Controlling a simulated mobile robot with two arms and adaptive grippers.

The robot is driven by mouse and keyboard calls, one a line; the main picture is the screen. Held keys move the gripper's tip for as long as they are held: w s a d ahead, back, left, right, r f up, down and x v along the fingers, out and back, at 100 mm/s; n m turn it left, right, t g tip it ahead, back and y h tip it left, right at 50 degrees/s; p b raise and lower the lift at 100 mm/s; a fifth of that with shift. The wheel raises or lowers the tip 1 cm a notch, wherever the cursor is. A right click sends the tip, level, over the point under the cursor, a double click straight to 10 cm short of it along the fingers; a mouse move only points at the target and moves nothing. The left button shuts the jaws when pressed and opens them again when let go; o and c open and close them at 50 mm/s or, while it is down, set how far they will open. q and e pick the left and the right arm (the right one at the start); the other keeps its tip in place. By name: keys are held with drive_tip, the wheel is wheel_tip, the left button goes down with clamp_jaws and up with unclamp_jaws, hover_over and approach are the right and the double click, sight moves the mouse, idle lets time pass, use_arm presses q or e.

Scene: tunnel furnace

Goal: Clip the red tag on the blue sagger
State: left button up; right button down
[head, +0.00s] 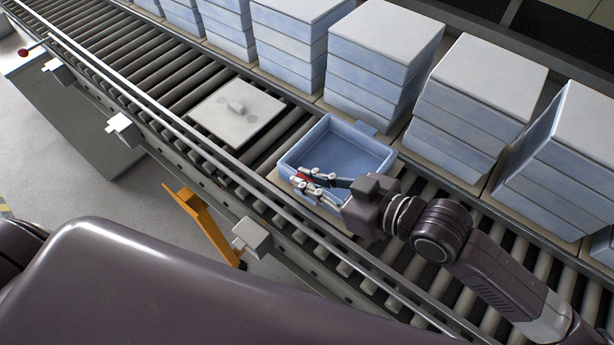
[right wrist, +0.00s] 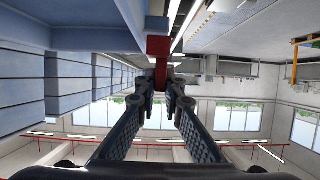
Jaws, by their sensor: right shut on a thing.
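The blue sagger (head: 362,138) is an open, square light-blue tray on the roller conveyor in the middle of the head view. My right gripper (head: 308,180) reaches in from the right, over the sagger's near left wall. It is shut on the small red tag (head: 301,177), which is at that wall's rim. In the right wrist view the red tag (right wrist: 158,48) stands at the tips of the closed fingers (right wrist: 160,82), against the blue wall (right wrist: 95,39). I cannot tell whether the tag grips the rim. My left gripper is not in view.
A pale square lid (head: 225,126) with a knob lies on the rollers left of the sagger. Stacks of blue saggers (head: 375,70) line the far side. A metal rail (head: 190,128) runs along the near edge. An orange bracket (head: 207,227) hangs below it.

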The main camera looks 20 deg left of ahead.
drive_tip(key=shift+f+b, duration=0.7)
drive_tip(key=shift+f, duration=0.35)
drive_tip(key=c, duration=2)
unclamp_jaws()
drive_tip(key=shift+v, duration=6.05)
drive_tip(key=shift+s+a, duration=0.1)
